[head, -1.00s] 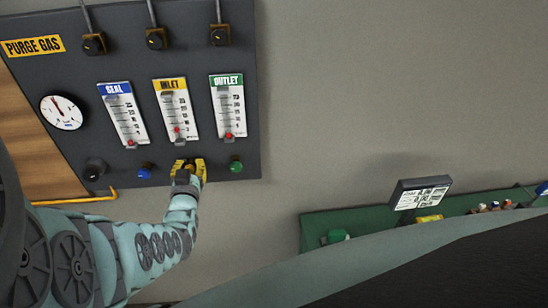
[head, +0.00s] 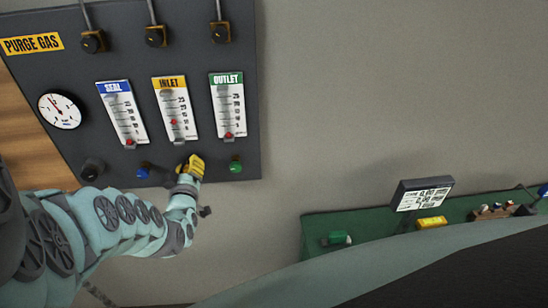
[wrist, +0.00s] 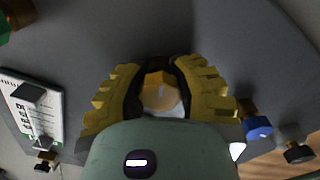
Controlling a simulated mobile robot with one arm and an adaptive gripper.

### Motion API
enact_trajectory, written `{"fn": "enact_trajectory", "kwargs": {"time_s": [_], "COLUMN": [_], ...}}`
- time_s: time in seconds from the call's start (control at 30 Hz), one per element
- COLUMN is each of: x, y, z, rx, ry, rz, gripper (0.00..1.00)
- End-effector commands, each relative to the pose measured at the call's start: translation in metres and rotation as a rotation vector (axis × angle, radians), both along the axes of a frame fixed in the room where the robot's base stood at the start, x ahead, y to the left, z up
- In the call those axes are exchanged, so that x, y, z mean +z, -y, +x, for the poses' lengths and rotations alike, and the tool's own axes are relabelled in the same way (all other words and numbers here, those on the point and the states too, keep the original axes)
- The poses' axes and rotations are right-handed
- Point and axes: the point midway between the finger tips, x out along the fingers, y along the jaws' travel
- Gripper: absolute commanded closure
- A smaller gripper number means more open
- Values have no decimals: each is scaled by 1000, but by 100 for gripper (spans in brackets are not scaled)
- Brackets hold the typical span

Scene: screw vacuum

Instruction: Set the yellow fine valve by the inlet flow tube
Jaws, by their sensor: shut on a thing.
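My gripper (head: 190,164) is at the lower edge of the dark purge gas panel, under the inlet flow tube (head: 175,112). In the wrist view its yellow fingers (wrist: 159,95) are shut around the yellow fine valve (wrist: 160,78), one on each side. In the head view the fingers hide most of the valve. The inlet tube has a yellow label and a red float (head: 173,122) a little below the middle of its scale. The floats in the seal tube (head: 124,112) and the outlet tube (head: 228,106) sit near the bottom.
A blue knob (head: 143,171) is left of my gripper and a green knob (head: 235,164) is right. A black knob (head: 92,169) and a round gauge (head: 60,110) are further left. A green bench with a display (head: 422,194) stands at lower right.

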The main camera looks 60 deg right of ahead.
Motion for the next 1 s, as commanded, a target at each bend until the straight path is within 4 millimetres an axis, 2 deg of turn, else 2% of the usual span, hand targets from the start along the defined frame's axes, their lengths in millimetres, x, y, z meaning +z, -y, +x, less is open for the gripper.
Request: {"fn": "enact_trajectory", "kwargs": {"time_s": [0.3, 0.8, 0.83, 1.0], "x": [3, 4, 4, 2], "y": [1, 1, 1, 1], "z": [0, -1, -1, -1], "rx": [-2, -5, -5, -3], "ry": [-77, -89, -89, -91], "rz": [-81, -92, -92, -89], "gripper": [100, 100, 73, 56]}}
